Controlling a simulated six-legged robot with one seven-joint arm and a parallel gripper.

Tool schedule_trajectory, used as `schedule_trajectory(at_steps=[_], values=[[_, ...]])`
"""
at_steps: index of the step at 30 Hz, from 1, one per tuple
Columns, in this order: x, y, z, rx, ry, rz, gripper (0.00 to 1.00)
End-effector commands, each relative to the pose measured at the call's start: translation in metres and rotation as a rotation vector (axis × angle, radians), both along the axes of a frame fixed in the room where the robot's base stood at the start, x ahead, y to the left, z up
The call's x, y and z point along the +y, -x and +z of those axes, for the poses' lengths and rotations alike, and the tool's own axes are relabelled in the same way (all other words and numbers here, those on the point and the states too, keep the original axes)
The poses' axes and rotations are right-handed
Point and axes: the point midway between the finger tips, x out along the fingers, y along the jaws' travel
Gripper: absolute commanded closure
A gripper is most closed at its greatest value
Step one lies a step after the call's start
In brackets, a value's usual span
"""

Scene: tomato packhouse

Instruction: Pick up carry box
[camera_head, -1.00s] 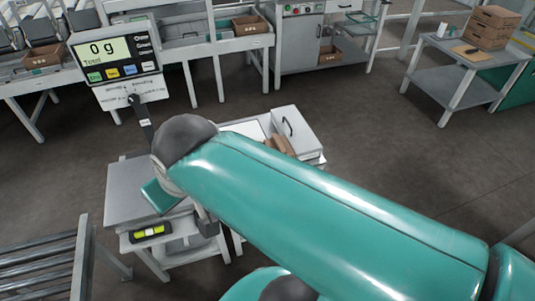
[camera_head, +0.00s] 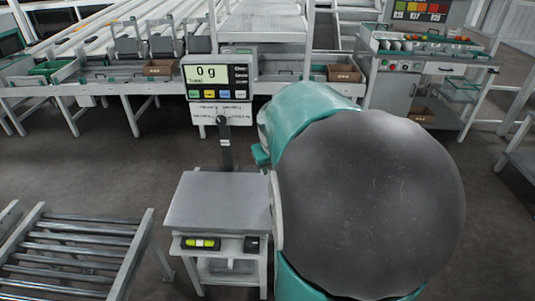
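I cannot tell which box is the carry box. A small brown box (camera_head: 160,68) sits on the sorting line at the back left. A second brown box (camera_head: 343,73) sits further right on the same line, and a third brown box (camera_head: 421,115) is on a low shelf under the control cabinet. My teal and grey arm fills the centre right and hides the area right of the scale. My gripper's fingers do not show; they are hidden behind the arm or out of frame.
A bench scale with a bare metal platform (camera_head: 218,202) stands left of my arm. Its display (camera_head: 217,76) reads 0 g. A roller conveyor (camera_head: 75,255) is at the lower left. The control cabinet (camera_head: 395,85) stands back right. Floor between scale and sorting line is clear.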

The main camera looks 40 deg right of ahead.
Motion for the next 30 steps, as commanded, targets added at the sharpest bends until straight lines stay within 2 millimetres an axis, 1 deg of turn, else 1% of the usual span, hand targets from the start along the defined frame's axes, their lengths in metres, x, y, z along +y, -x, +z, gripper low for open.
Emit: schedule_trajectory(at_steps=[1, 2, 3, 5, 6, 8, 9, 12, 15, 18, 21, 23, 30], values=[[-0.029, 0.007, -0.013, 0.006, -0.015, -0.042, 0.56], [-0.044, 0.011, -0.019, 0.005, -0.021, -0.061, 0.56], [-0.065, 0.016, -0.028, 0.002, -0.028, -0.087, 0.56], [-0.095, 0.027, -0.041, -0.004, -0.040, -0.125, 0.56], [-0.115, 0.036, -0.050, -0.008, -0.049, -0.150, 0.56], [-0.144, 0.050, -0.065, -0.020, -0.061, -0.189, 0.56], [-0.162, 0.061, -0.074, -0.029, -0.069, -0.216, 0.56], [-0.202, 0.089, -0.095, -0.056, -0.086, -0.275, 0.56], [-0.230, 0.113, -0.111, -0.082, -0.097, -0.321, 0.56], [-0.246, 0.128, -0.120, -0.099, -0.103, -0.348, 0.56], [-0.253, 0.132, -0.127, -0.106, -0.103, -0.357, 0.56], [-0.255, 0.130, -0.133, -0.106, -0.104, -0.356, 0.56], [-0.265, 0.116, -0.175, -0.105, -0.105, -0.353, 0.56]])
